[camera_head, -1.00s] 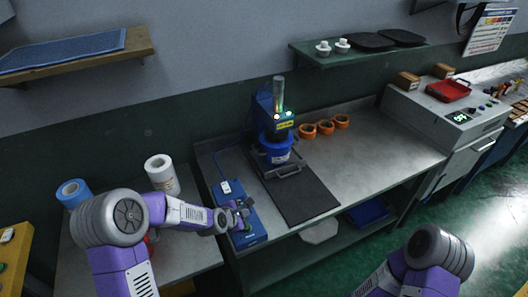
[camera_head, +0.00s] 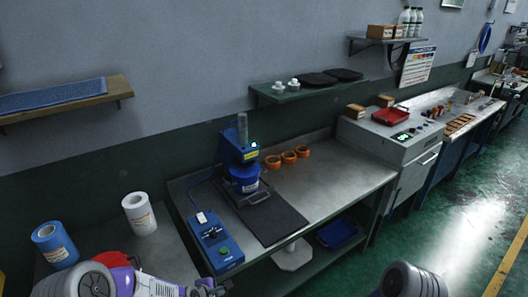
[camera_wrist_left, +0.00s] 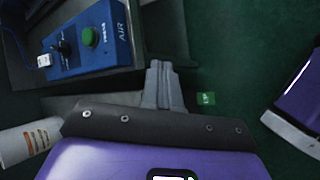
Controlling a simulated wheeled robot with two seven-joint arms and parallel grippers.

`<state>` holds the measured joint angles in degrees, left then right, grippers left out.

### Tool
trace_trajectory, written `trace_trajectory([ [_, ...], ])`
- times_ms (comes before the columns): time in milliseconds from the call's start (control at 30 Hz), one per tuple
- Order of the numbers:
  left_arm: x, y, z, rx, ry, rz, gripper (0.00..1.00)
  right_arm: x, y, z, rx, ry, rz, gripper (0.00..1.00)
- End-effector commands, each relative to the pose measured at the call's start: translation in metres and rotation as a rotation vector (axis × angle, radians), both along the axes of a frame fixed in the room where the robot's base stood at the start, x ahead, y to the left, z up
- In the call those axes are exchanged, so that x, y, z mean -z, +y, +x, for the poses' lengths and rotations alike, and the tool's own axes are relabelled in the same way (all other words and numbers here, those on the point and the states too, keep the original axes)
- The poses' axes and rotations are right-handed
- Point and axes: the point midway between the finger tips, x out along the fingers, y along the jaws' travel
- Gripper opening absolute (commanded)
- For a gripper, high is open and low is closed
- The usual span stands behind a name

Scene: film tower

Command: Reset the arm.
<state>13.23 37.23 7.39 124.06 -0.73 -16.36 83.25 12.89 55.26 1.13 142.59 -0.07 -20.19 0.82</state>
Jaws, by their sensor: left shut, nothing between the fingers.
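My left arm comes in low at the left of the head view, with the left gripper (camera_head: 208,288) at the bottom edge, below the front end of the blue control box (camera_head: 215,242). In the left wrist view the left gripper (camera_wrist_left: 160,72) has its fingers together with nothing between them. The blue control box (camera_wrist_left: 90,40) lies up and left of the fingers there, apart from them, with a green button and a black knob on top. Only a rounded joint of my right arm shows at the bottom right of the head view; its gripper is out of frame.
A blue press (camera_head: 242,165) stands on the metal bench behind a dark mat (camera_head: 272,222). Orange rings (camera_head: 288,157) lie to its right. A white roll (camera_head: 139,213) and a blue roll (camera_head: 54,245) stand on the left table. Green floor is open at the right.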

Motion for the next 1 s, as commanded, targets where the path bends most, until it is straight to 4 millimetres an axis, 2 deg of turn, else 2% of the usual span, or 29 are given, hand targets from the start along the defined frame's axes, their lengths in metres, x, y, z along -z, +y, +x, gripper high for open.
trace_trajectory([
  [167,0.038,-0.011,-0.037,0.212,0.035,0.118,0.00,0.002,0.000,-0.001,-0.002,0.001,0.000,0.00],
  [267,0.062,-0.019,-0.066,0.381,0.053,0.195,0.00,0.003,0.000,-0.001,-0.001,0.003,0.001,0.00],
  [433,0.106,-0.034,-0.134,0.770,0.071,0.325,0.00,0.006,0.000,-0.001,-0.001,0.002,0.000,0.00],
  [500,0.119,-0.039,-0.162,0.930,0.067,0.362,0.00,0.007,0.000,-0.001,-0.001,0.002,0.000,0.00],
  [633,0.135,-0.045,-0.204,1.179,0.046,0.404,0.00,0.009,0.000,-0.001,-0.001,0.002,0.000,0.00],
  [800,0.143,-0.049,-0.234,1.363,0.017,0.423,0.00,0.010,0.000,-0.001,-0.001,0.003,0.001,0.00],
  [1000,0.144,-0.049,-0.240,1.403,0.007,0.427,0.00,0.010,0.000,-0.001,-0.001,0.002,0.000,0.00],
])
